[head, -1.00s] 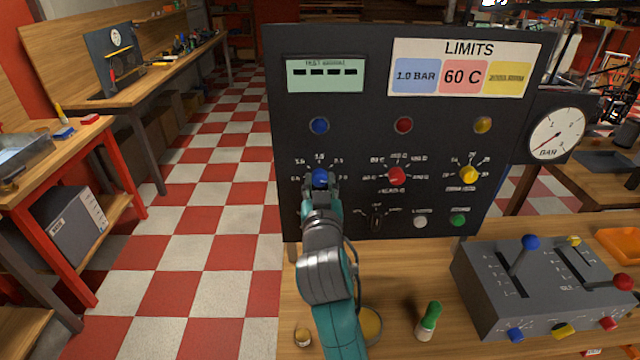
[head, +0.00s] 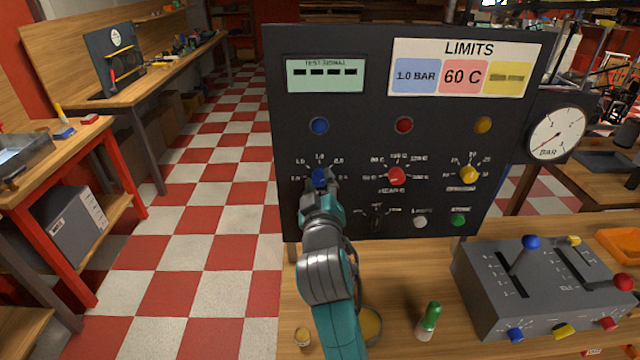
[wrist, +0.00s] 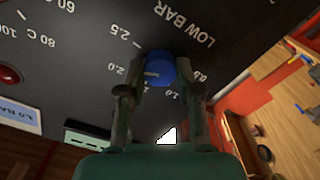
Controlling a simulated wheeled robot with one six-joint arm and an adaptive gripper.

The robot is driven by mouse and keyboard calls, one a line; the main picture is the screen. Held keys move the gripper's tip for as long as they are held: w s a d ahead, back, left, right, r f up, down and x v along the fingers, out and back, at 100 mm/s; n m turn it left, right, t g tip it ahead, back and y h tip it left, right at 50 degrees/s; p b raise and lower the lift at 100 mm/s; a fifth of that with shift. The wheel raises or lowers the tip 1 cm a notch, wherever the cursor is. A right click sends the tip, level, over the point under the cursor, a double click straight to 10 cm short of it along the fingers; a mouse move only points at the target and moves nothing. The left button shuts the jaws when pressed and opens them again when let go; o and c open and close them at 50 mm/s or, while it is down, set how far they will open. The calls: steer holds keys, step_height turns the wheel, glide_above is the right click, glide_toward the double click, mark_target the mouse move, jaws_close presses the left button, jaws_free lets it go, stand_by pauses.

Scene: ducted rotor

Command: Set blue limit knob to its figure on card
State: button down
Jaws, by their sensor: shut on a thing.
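The blue limit knob (head: 319,177) is at the lower left of the dark panel (head: 290,215), with printed figures around it. In the wrist view the blue knob (wrist: 160,68) sits between my two fingers, with a short pale mark on its left side. "2.0" and "2.5" are readable to its left, and "LOW BAR" is above. My gripper (head: 322,186) is shut on the knob; it also shows in the wrist view (wrist: 158,88). The limits card (head: 469,50) reads "1.0 BAR" on its blue field (head: 415,76). I cannot tell exactly which figure the knob points at.
A red knob (head: 397,175) and a yellow knob (head: 469,174) are to the right on the panel. A black switch (head: 377,216) and white and green buttons are below. A grey lever box (head: 545,290) and a green-topped item (head: 429,320) stand on the bench in front.

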steer(key=n, duration=0.5)
steer(key=shift+n, duration=0.3)
steer(key=n, duration=1.1)
steer(key=shift+f+n, duration=0.1)
steer(key=shift+n, duration=0.3)
steer(key=n, duration=0.5)
steer(key=shift+n, duration=0.4)
steer(key=c, duration=0.8)
jaws_free()
steer(key=shift+o, duration=0.2)
steer(key=s, duration=1.2)
